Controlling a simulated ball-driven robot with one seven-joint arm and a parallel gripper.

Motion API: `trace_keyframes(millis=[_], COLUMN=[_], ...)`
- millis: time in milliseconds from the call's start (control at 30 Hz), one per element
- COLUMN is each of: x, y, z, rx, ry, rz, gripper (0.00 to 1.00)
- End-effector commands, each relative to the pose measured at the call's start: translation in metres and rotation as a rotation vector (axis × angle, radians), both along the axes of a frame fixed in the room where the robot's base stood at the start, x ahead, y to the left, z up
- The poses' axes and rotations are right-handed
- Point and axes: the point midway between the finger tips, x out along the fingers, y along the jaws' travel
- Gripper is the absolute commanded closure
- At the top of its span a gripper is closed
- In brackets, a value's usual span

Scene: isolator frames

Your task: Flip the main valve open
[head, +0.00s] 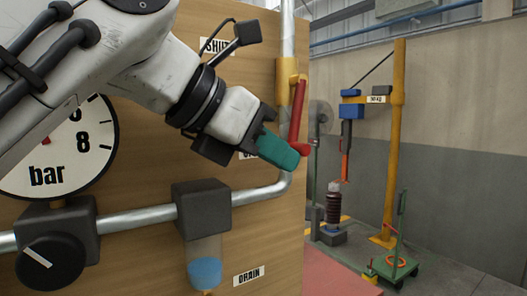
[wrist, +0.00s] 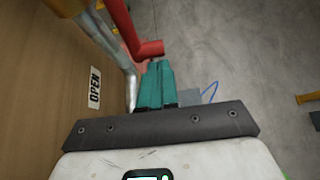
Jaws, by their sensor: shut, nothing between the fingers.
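The main valve has a yellow body (head: 287,72) on the vertical metal pipe at the board's right edge. Its red lever (head: 298,112) points down, roughly along the pipe, and ends in a red knob (head: 301,149). The lever also shows in the wrist view (wrist: 124,28). My gripper (head: 290,158) has teal fingers, shut and empty, with their tips right beside the lever's lower end. In the wrist view the fingers (wrist: 157,68) lie just below the knob; I cannot tell whether they touch it. An OPEN label (wrist: 95,88) is left of the fingers.
A SHUT label (head: 216,46) is higher on the wooden board, partly behind my arm. A pressure gauge (head: 48,150), a pipe, a black knob (head: 50,262) and a drain bowl (head: 205,272) are left and below. Open floor and a yellow hoist post (head: 393,140) lie to the right.

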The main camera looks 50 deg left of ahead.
Motion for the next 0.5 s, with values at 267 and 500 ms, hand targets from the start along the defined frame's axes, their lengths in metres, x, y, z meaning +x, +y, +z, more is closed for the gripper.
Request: trace_keyframes(millis=[267,500], x=[0.015,0.021], y=[-0.001,-0.001], z=[-0.008,-0.009], rx=[0.001,0.001], ry=[0.000,0.000], rz=[0.001,0.001], gripper=[1.00,1.00])
